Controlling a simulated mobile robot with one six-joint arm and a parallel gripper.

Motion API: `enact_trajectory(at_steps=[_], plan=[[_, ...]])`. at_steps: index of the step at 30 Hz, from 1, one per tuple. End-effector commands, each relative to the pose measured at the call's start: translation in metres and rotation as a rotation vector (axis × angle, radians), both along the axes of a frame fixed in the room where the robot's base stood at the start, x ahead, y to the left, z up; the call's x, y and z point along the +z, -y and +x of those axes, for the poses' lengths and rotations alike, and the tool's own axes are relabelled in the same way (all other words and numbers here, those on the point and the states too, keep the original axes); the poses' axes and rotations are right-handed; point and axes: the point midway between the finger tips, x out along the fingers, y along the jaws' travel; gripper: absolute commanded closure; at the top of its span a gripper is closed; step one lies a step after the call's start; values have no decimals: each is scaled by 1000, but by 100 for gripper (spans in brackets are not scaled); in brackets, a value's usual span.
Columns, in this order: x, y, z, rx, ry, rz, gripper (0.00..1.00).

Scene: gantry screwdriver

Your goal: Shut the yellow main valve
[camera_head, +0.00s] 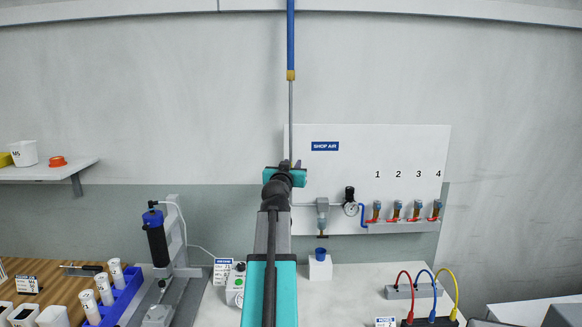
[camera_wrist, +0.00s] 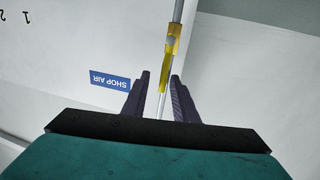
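The yellow main valve (camera_wrist: 172,47) shows in the wrist view on a thin grey pipe. Its lever lies along the pipe, with a grey round hub near its outer part. My gripper (camera_wrist: 158,86) is open, with one dark finger on each side of the pipe. The near end of the lever reaches between the fingertips, and I see a gap on both sides. In the head view my gripper (camera_head: 288,166) is in front of the pipe and hides the valve.
The white SHOP AIR panel (camera_head: 420,150) carries a gauge (camera_head: 351,209) and several numbered outlets to the right. The pipe (camera_head: 290,110) runs up to a yellow collar (camera_head: 290,75) and a blue section (camera_head: 290,35). The bench below holds a driver stand (camera_head: 182,260) and coloured cables (camera_head: 432,290).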

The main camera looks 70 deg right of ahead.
Motion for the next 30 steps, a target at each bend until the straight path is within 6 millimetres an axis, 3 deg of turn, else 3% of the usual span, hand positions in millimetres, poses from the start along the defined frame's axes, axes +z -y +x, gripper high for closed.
enact_trajectory(at_steps=[2,6,30], plan=[[0,0,0,0,0,0,77],[0,0,0,0,0,0,100],[-1,0,-1,-3,-3,1,100]])
